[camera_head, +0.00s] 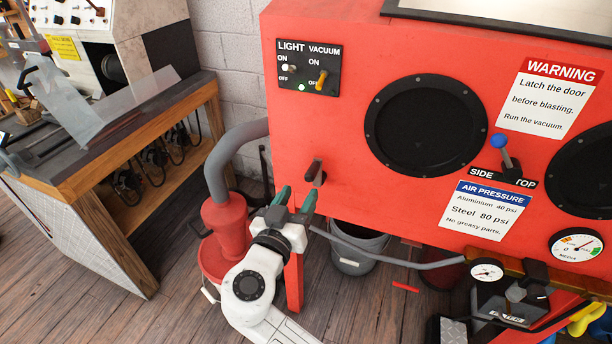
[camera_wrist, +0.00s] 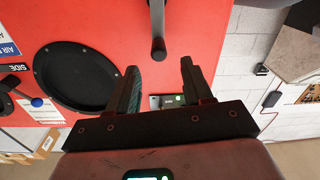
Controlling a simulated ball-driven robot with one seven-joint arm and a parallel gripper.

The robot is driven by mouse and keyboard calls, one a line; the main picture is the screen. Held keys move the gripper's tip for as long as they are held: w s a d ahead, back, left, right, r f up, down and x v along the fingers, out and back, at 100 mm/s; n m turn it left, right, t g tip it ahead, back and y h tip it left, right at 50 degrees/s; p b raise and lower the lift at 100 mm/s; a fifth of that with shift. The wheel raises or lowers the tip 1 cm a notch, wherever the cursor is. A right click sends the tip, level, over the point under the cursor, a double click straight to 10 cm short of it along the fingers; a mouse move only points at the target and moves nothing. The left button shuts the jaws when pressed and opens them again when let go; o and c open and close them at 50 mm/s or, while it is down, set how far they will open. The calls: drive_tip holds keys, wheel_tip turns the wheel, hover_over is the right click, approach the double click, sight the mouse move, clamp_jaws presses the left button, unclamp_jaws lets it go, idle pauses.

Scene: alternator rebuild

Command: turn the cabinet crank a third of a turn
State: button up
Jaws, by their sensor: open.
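The red blasting cabinet (camera_head: 340,120) fills the middle and right of the head view. Its crank (camera_head: 314,171), a small dark handle, sticks out of the lower left of the front face. My gripper (camera_head: 296,198) is open just below and left of the crank in the picture, with green-padded fingers pointing up at the cabinet. In the wrist view the crank (camera_wrist: 157,28) hangs from the top edge as a dark bar with a rounded end. My open gripper (camera_wrist: 159,68) has its fingertips on either side of that end's line. Nothing shows between them; contact cannot be told.
The light and vacuum switch panel (camera_head: 308,68) is above the crank. A round black glove port (camera_head: 424,125) is to its right. A grey hose (camera_head: 232,150), red vacuum (camera_head: 226,225) and grey bucket (camera_head: 357,248) stand around my arm. A workbench (camera_head: 110,150) is at left.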

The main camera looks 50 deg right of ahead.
sight(308, 180)
drive_tip(key=p+x, duration=0.1)
drive_tip(key=x, duration=0.7)
drive_tip(key=shift+d+p, duration=0.15)
drive_tip(key=shift+p, duration=0.15)
drive_tip(key=shift+c, duration=0.4)
clamp_jaws()
